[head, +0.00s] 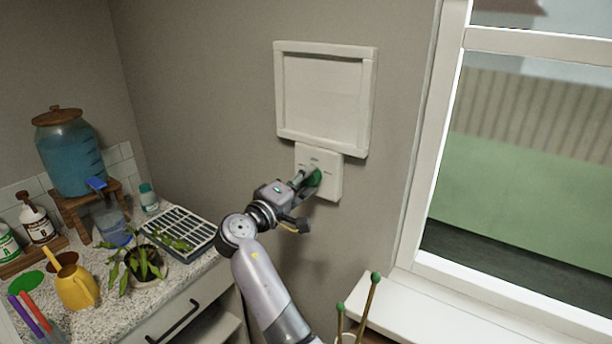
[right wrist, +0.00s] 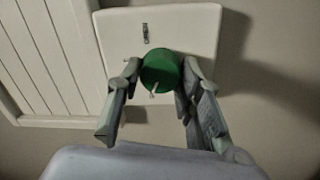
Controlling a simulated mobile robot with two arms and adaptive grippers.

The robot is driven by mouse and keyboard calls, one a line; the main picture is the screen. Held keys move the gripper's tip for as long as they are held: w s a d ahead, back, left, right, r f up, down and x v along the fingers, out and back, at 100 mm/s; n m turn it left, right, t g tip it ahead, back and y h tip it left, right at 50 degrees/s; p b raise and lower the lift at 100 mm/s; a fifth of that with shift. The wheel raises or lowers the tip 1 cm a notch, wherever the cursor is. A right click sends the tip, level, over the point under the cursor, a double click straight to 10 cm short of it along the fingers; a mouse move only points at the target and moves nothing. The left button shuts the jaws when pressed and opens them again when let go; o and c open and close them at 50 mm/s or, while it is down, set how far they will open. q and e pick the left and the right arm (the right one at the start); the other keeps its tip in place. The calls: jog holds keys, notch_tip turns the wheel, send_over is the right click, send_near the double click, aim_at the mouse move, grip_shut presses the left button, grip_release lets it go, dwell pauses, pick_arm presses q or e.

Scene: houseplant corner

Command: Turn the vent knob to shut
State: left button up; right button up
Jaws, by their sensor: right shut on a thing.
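The vent knob is a round green knob (head: 314,177) on a white wall plate (head: 332,186) below a white framed vent (head: 322,95). My right gripper (head: 303,181) reaches up to the plate and is shut on the knob. In the right wrist view the green knob (right wrist: 161,70) sits between the two fingers of my right gripper (right wrist: 160,78), one on each side. A small pale pointer shows at the knob's lower edge, and a small mark sits on the plate above it. The plate's lettering is too small to read. My left gripper is not in view.
A window (head: 520,170) with a white sill (head: 450,315) is at the right. A counter at the left holds a blue water dispenser (head: 72,155), a yellow watering can (head: 76,288), a potted plant (head: 146,264) and a seed tray (head: 180,232). Green-tipped stakes (head: 370,300) stand at the bottom.

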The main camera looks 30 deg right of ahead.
jog(key=shift+n, duration=0.7)
jog(key=o, duration=1.2)
jog(key=shift+c, duration=0.2)
jog(key=shift+a, duration=0.15)
jog(key=v, duration=0.7)
jog(key=shift+s+a, duration=0.1)
jog(key=shift+a, duration=0.1)
